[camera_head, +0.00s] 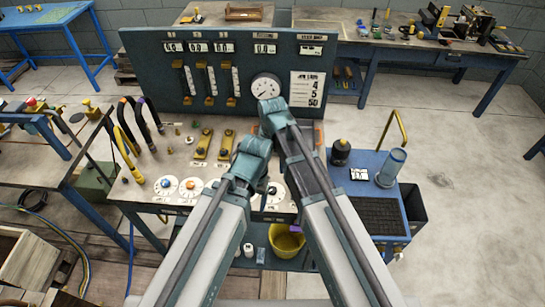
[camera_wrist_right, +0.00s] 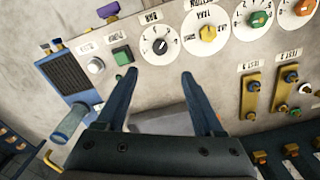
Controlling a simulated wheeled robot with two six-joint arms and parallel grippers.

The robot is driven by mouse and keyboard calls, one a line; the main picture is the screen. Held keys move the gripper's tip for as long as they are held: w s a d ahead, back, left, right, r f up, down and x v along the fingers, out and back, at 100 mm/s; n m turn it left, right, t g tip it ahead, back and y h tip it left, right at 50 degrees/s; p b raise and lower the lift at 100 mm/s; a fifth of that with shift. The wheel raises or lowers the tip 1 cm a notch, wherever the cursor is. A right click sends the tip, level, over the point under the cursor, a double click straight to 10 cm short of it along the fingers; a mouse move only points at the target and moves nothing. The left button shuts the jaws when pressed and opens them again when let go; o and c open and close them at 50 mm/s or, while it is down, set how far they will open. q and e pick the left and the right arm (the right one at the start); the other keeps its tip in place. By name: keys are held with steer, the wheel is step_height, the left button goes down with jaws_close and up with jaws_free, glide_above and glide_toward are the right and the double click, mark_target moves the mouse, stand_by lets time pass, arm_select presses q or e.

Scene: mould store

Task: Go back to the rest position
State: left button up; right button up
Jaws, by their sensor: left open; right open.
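My left gripper (camera_head: 265,184) is the lower one in the head view, above the sloping desk of the control console; its jaws are small and partly hidden by my arm. My right arm reaches further up the picture, over the middle of the console. In the right wrist view my right gripper (camera_wrist_right: 158,74) is open and empty. Its two dark fingers stand apart over the pale console desk (camera_wrist_right: 225,105), below a dial with a black knob (camera_wrist_right: 160,46). I cannot tell how far the fingertips are from the desk.
The upright console panel (camera_head: 150,60) with a round gauge (camera_head: 266,87) stands behind the arms. A blue side shelf (camera_head: 375,165) with a clear cylinder (camera_head: 391,166) is on the right. A yellow bucket (camera_head: 286,240) sits below. Free floor (camera_head: 470,160) lies at right.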

steer(key=s+d+n, duration=0.3)
steer(key=s+d, duration=0.1)
steer(key=d, duration=0.4)
steer(key=s+d+n, duration=0.2)
steer(key=s+d, duration=0.2)
steer(key=d, duration=0.5)
arm_select(q)
step_height(320, 180, down, 3)
steer(key=b, duration=0.2)
steer(key=shift+r+b, duration=0.2)
steer(key=shift+b, duration=0.1)
arm_select(e)
steer(key=s+a+f+n+h, duration=0.1)
steer(key=s+a+n, duration=0.3)
steer(key=a, duration=0.7)
steer(key=shift+s+f, duration=0.7)
steer(key=shift+s, duration=0.4)
arm_select(q)
steer(key=shift+a, duration=0.1)
arm_select(e)
steer(key=shift+a, duration=0.1)
